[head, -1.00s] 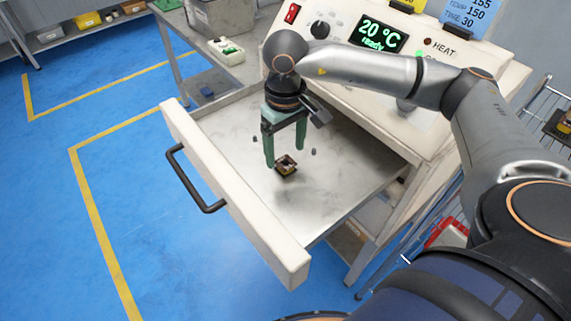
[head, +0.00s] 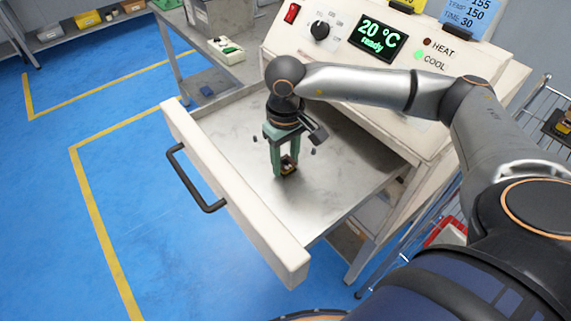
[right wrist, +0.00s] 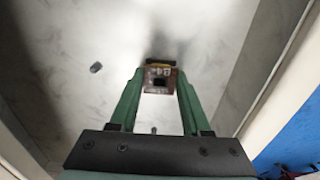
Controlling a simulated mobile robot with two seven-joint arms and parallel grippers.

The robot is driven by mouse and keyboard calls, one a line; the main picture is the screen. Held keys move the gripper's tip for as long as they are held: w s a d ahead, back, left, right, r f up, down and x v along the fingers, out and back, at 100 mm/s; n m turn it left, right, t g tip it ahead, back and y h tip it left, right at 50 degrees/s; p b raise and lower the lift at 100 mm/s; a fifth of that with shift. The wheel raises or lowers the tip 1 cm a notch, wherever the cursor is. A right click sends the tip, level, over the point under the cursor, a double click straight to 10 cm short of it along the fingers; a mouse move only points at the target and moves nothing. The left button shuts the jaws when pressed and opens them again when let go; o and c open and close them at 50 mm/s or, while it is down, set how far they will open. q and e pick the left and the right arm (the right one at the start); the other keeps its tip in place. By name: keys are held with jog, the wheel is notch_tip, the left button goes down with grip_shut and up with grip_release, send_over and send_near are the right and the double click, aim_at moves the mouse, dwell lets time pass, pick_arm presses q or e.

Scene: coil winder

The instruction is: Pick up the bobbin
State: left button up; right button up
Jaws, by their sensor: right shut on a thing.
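The bobbin (head: 288,165) is a small dark, brown and yellow piece on the metal floor of the open drawer (head: 330,190). My right gripper (head: 285,168) points down into the drawer, with its green fingers on either side of the bobbin, and is shut on it. In the right wrist view the bobbin (right wrist: 160,80) sits between the two fingertips (right wrist: 160,76), with a dark square hole facing the camera. The bobbin appears to be still at the drawer floor. My left gripper is not in view.
The machine panel (head: 375,45) reads 20 °C, ready.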

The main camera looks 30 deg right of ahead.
grip_shut()
jog(key=shift+w+r, duration=0.1)
jog(key=shift+r, duration=0.4)
notch_tip(320, 180, up, 2)
jog(key=shift+r, duration=0.15)
jog(key=s+r+b, duration=0.1)
jog(key=s+r, duration=0.8)
jog(key=s, duration=0.5)
jog(key=shift+a+r, duration=0.35)
jog(key=shift+a, duration=0.05)
